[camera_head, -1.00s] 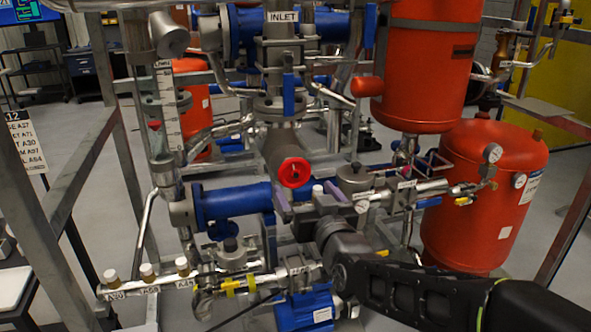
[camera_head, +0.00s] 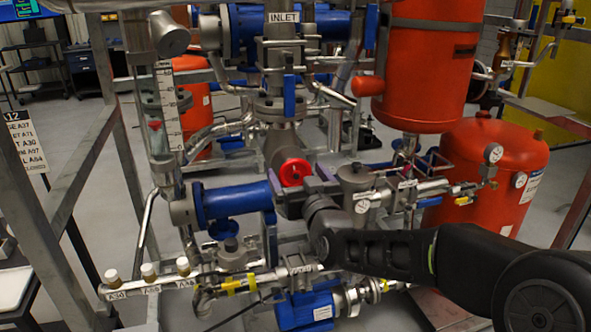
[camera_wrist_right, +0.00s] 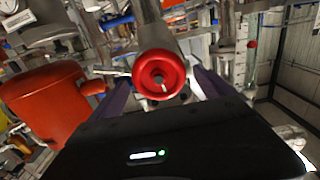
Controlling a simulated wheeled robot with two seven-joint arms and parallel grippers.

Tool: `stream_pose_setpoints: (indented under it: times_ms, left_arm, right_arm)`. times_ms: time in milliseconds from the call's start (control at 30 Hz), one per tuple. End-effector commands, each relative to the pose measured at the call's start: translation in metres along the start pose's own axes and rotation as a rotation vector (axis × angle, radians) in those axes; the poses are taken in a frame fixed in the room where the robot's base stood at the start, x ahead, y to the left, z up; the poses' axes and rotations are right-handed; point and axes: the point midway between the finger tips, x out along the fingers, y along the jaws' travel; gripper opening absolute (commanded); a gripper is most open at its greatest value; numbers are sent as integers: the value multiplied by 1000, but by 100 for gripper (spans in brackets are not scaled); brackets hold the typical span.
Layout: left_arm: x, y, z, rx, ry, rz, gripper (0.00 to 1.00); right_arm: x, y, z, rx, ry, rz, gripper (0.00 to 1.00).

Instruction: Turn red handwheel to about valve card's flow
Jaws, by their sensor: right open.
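The red handwheel (camera_head: 294,172) faces me at the end of a grey valve body below the INLET sign. My right gripper (camera_head: 299,181) is open just below and in front of it, its purple fingers spread to either side. In the right wrist view the handwheel (camera_wrist_right: 158,70) appears between and beyond the two fingers (camera_wrist_right: 163,88); I cannot tell whether they touch it. A clear flow tube with a white scale (camera_head: 169,108) stands to the left, with a small red part (camera_head: 155,126) near it. A white printed card (camera_head: 27,140) hangs at the far left, partly cut off. My left gripper is out of view.
Blue pipe sections (camera_head: 232,200) lie left of the handwheel. Red tanks (camera_head: 494,165) stand to the right, with gauges and small valves in front. A blue pump (camera_head: 306,304) sits below. Grey frame posts (camera_head: 50,220) border the left side.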

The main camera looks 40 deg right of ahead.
Motion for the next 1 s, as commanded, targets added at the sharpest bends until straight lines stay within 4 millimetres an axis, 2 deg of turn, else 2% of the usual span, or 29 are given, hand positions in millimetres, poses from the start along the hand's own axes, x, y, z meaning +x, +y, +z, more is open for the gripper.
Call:
stream_pose_setpoints:
  times_ms: [133,433,1000]
  left_arm:
    - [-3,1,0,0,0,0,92]
    - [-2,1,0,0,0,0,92]
    - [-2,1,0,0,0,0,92]
  right_arm:
    - [13,0,0,0,-2,-1,92]
    - [15,0,0,0,0,0,92]
    - [15,0,0,0,-1,0,46]
